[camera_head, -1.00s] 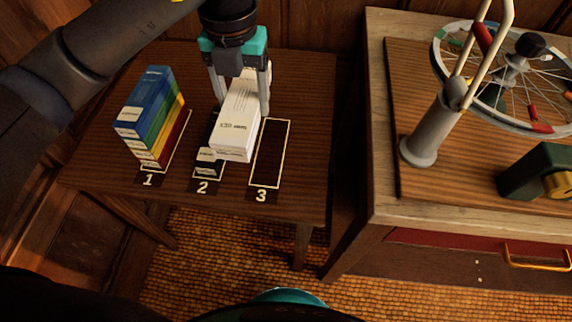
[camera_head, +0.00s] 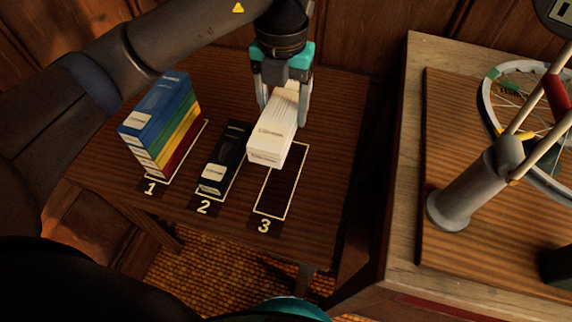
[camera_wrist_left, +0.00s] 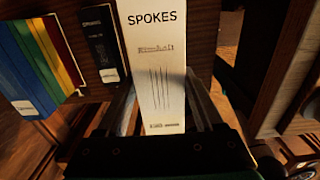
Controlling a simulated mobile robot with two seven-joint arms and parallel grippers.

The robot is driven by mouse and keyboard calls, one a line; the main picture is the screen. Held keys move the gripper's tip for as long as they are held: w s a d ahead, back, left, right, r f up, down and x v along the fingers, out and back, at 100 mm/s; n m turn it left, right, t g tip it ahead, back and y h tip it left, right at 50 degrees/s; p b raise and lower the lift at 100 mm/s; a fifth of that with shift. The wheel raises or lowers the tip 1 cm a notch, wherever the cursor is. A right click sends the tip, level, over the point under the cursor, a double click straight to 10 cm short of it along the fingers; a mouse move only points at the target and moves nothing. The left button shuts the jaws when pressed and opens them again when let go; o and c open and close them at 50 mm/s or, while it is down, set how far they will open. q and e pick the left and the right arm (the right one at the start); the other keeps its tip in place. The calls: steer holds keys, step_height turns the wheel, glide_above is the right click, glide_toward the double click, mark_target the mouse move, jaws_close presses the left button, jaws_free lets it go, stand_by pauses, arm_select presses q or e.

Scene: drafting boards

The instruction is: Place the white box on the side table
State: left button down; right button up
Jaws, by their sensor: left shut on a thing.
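The white box (camera_head: 270,137) is held in my left gripper (camera_head: 284,105), whose fingers are shut on its two sides. In the left wrist view the white box (camera_wrist_left: 157,70) reads "SPOKES" and sits between the fingers. In the head view it hangs over the side table (camera_head: 335,150), just behind the outlined slot 3 (camera_head: 279,190), overlapping its back part. Whether its bottom touches the table cannot be told. My right gripper is not in view.
Stacked blue, green, yellow and red boxes (camera_head: 158,125) stand at slot 1. A black box (camera_head: 223,158) lies at slot 2, close to the white box's left. A workbench (camera_head: 400,200) with a wheel (camera_head: 505,110) and grey post (camera_head: 470,190) stands right.

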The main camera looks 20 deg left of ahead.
arm_select(q)
steer(key=b, duration=0.2)
glide_above(283, 175)
step_height(283, 175, down, 8)
step_height(283, 175, down, 5)
steer(key=shift+f+b, duration=0.1)
steer(key=shift+b, duration=0.5)
steer(key=shift+f+b, duration=0.5)
steer(key=shift+f, duration=1.8)
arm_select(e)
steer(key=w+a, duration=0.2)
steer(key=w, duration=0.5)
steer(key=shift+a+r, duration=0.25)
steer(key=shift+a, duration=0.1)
arm_select(q)
steer(key=shift+f, duration=0.15)
steer(key=shift+c, duration=0.2)
jaws_free()
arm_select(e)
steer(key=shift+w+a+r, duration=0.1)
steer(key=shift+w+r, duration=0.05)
